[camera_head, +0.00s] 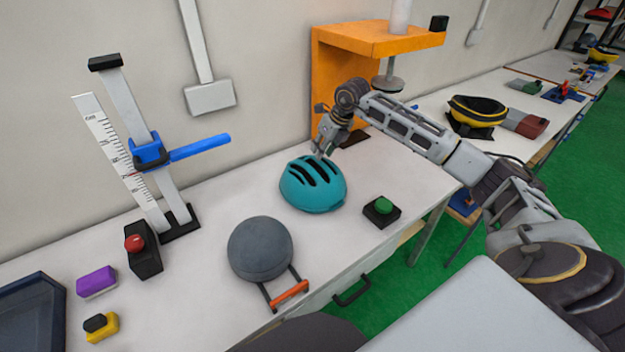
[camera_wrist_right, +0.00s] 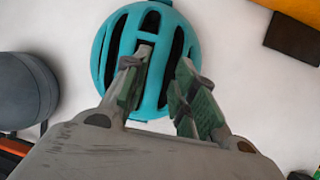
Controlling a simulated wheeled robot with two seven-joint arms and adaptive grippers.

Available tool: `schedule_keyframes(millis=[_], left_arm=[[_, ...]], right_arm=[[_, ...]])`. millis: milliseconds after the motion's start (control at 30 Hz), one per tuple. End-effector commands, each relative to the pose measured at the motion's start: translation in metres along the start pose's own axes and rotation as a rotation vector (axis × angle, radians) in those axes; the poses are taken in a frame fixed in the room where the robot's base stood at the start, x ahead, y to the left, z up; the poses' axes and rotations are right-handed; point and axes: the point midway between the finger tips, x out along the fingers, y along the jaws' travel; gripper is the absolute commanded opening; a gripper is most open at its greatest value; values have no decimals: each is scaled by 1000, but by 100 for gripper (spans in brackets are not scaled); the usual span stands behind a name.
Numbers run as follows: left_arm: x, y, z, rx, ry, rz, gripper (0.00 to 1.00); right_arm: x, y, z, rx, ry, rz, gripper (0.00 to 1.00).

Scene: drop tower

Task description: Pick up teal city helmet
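The teal city helmet (camera_head: 312,187) sits on the white table in the middle of the head view, its dark vents facing up. It also shows in the right wrist view (camera_wrist_right: 112,62), below my fingers. My right gripper (camera_head: 324,152) is above the helmet's far upper edge. In the wrist view its fingers (camera_wrist_right: 165,72) are apart with green pads, and nothing is held between them. I cannot tell whether a fingertip touches the helmet. My left gripper is not in view.
A grey round headform (camera_head: 260,248) with an orange handle stands left of the helmet. A green button box (camera_head: 381,211) is to its right. An orange press frame (camera_head: 328,85) stands behind. A measuring stand (camera_head: 140,150) with a blue arm is at left.

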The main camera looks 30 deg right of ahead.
Motion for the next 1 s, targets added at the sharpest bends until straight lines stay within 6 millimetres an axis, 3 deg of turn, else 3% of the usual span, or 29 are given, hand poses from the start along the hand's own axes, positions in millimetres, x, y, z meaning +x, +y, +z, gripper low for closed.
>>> schedule_keyframes(millis=[433, 1000], left_arm=[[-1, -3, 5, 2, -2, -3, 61], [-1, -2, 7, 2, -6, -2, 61]], right_arm=[[46, 0, 0, 1, 1, 1, 27], [51, 0, 0, 0, 0, 0, 27]])
